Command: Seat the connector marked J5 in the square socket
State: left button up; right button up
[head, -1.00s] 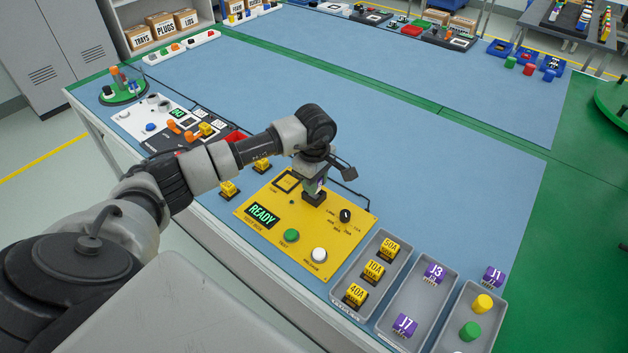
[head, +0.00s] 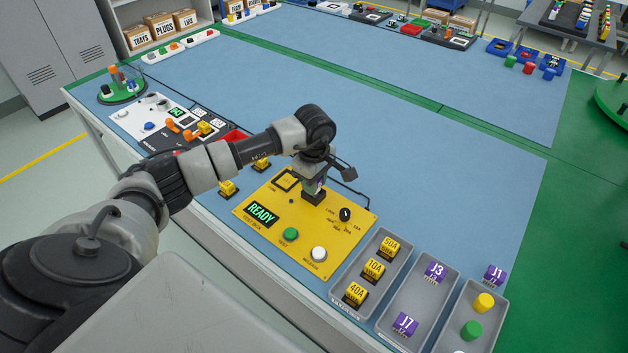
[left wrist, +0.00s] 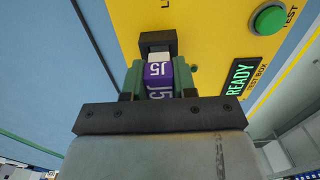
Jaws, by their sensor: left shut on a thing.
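The purple connector marked J5 (left wrist: 158,72) is between the green fingers of my left gripper (head: 315,184), which is shut on it. In the left wrist view, its pale end is against or just at the raised black socket (left wrist: 158,41) on the yellow test box. In the head view, this black socket (head: 314,198) is directly below my fingers, and the gripper hides most of the connector. I cannot tell how deep the connector is in the socket. The yellow test box (head: 268,238) shows READY on its display. My right gripper is not in view.
A grey tray (head: 346,298) with yellow fuses is at the lower right. Beside it, another tray (head: 399,312) holds connectors J3 (head: 434,271) and J7 (head: 405,324). Connector J1 (head: 494,275) stands on the mat. A black knob (head: 345,214) is near my gripper.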

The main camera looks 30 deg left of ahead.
pick_arm(q)
jog(key=shift+f+b, duration=0.5)
jog(key=shift+f, duration=0.15)
jog(key=o, duration=1)
jog(key=shift+c, duration=0.2)
notch_tip(320, 180, up, 11)
jog(key=shift+f+b, duration=0.1)
jog(key=shift+b, duration=0.2)
